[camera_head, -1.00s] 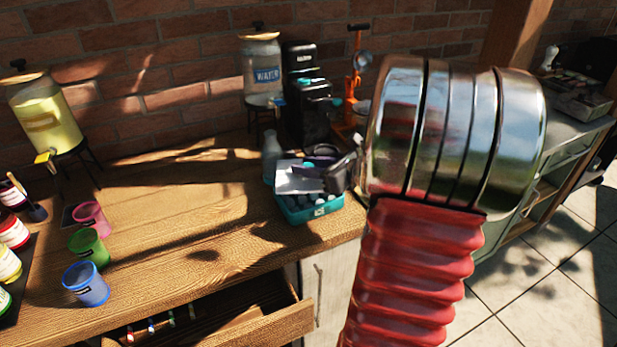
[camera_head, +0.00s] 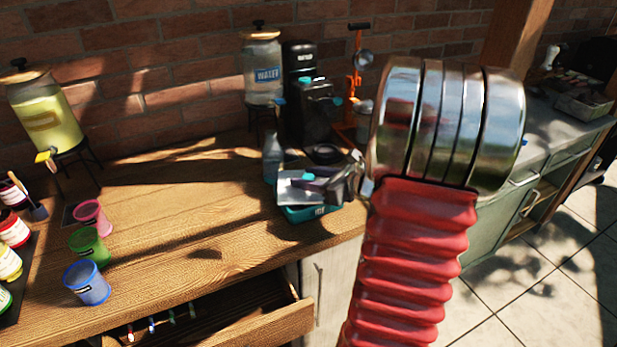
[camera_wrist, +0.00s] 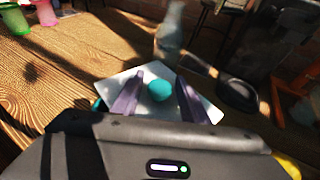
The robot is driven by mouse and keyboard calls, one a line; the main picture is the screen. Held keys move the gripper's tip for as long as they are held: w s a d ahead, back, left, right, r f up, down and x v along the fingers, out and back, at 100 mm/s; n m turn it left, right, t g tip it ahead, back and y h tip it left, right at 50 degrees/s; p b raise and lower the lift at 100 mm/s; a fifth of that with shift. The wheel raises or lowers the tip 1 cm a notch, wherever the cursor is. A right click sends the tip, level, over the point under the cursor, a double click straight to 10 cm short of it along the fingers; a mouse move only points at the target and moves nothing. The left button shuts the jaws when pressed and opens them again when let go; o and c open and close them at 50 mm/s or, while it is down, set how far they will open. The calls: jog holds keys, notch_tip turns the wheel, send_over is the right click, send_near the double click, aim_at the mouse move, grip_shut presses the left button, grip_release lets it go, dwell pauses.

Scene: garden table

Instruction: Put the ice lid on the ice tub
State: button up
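The ice lid is a pale square plate (camera_head: 290,194) with a round teal knob. In the head view my gripper (camera_head: 315,181) is low over the lid.
A clear bottle (camera_head: 271,157) stands close behind the tub, and a black round item (camera_head: 323,153) lies behind it. A black machine (camera_head: 312,108) and a water dispenser (camera_head: 263,75) stand farther back. Coloured cups (camera_head: 88,284) are at left. The table middle is clear; a drawer (camera_head: 215,325) is open below.

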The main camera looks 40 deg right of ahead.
jog(key=shift+o, duration=0.5)
jog(key=shift+r, duration=0.15)
jog(key=shift+s+d+r, duration=0.1)
jog(key=shift+s+r, duration=0.05)
jog(key=shift+s, duration=0.15)
jog(key=v, duration=1.1)
jog(key=shift+s, duration=0.2)
jog(key=w+a+n+g+y, duration=0.25)
jog(key=a+n+g, duration=0.45)
jog(key=a+n, duration=1.05)
jog(key=s+a+r+n+h, duration=0.1)
jog(key=s+a+n, duration=0.3)
jog(key=a+n, duration=0.4)
jog(key=s+a+r+n+g+h, duration=0.1)
jog(key=s+a+r+n+h, duration=0.1)
jog(key=a+n, duration=0.5)
jog(key=shift+s+a+r+n+h, duration=0.15)
jog(key=shift+s+a+n+h, duration=0.2)
jog(key=shift+s+n+h, duration=0.5)
